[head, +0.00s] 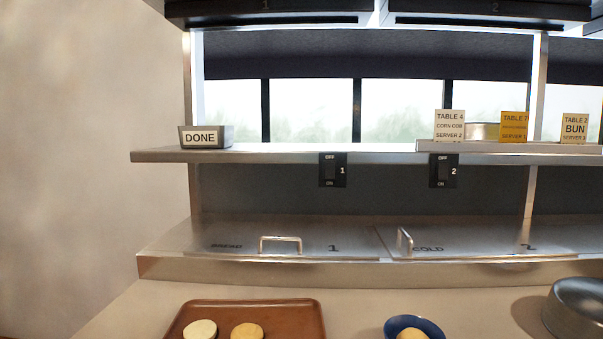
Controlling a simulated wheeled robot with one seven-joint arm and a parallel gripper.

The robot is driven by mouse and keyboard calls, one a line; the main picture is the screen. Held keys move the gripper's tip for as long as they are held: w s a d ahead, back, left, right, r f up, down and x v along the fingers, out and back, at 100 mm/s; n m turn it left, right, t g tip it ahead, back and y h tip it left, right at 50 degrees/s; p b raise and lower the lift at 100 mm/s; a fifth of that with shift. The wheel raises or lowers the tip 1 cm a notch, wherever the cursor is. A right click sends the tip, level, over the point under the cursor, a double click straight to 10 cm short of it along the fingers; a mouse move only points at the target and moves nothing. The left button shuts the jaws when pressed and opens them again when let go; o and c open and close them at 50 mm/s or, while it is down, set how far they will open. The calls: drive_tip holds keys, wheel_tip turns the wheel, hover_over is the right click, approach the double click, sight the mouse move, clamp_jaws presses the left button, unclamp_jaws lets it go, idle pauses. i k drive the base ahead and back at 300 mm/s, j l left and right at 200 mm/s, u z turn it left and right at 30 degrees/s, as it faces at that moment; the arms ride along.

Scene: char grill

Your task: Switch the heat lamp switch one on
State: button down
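Heat lamp switch one (327,170) is a small black rocker plate under the front edge of the metal shelf, with OFF at its top, ON at its bottom and a 1 on its right side. I cannot tell clearly which way its rocker is set. A like switch marked 2 (438,171) sits to its right. Heat lamp one (270,12) is a dark unit at the top, marked 1; a second lamp marked 2 (490,12) hangs beside it. My gripper is not in view.
The shelf (290,151) carries a DONE box (205,137) and order tickets (449,125). Below are lids with handles (281,240), a brown tray with buns (262,306), a blue bowl (395,327) and a metal pan (576,312). Space before the switches looks clear.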

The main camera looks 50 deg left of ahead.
sight(329, 167)
drive_tip(key=u, duration=1.5)
